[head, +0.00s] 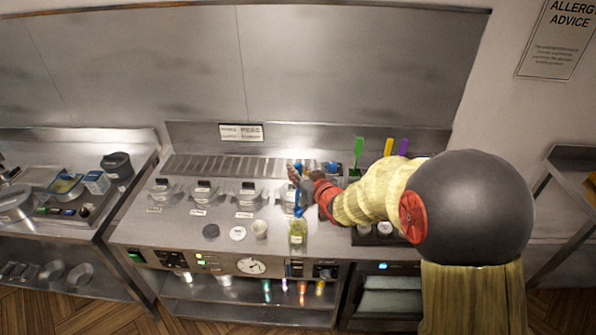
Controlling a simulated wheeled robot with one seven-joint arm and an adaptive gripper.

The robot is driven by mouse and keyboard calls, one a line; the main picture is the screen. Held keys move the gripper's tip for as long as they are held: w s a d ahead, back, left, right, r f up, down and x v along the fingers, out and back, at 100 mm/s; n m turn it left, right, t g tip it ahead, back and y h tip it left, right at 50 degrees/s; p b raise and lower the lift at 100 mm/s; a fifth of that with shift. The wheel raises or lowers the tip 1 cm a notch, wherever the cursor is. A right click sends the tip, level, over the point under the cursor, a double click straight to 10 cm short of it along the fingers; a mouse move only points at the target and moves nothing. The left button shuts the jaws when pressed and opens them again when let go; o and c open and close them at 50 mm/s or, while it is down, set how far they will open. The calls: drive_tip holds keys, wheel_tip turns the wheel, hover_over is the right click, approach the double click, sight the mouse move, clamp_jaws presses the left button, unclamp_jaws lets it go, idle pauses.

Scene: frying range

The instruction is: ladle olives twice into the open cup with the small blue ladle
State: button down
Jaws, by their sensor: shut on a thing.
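My gripper (297,178) is over the steel counter and shut on the small blue ladle. The ladle (298,207) hangs down from it as a thin blue strip, its lower end just above or at the mouth of a greenish clear container (298,232). I cannot tell whether the ladle's bowl is inside it or whether it bears olives. A small pale cup (260,229) that looks open stands left of the container; its contents are too small to make out. I cannot identify olives for certain.
A white disc (237,233) and a dark disc (211,231) lie left of the cup. Several dark-handled lidded pots (204,190) line the counter behind. Green, yellow and purple upright handles (388,147) stand back right. The counter's front edge is close to the cup.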

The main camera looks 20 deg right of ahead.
drive_tip(key=shift+f, duration=0.7)
drive_tip(key=shift+w+r, duration=0.1)
drive_tip(key=shift+r, duration=0.1)
drive_tip(key=shift+f+b, duration=0.25)
drive_tip(key=shift+b, duration=0.2)
drive_tip(key=shift+f+b, duration=1.45)
drive_tip(key=shift+f, duration=0.05)
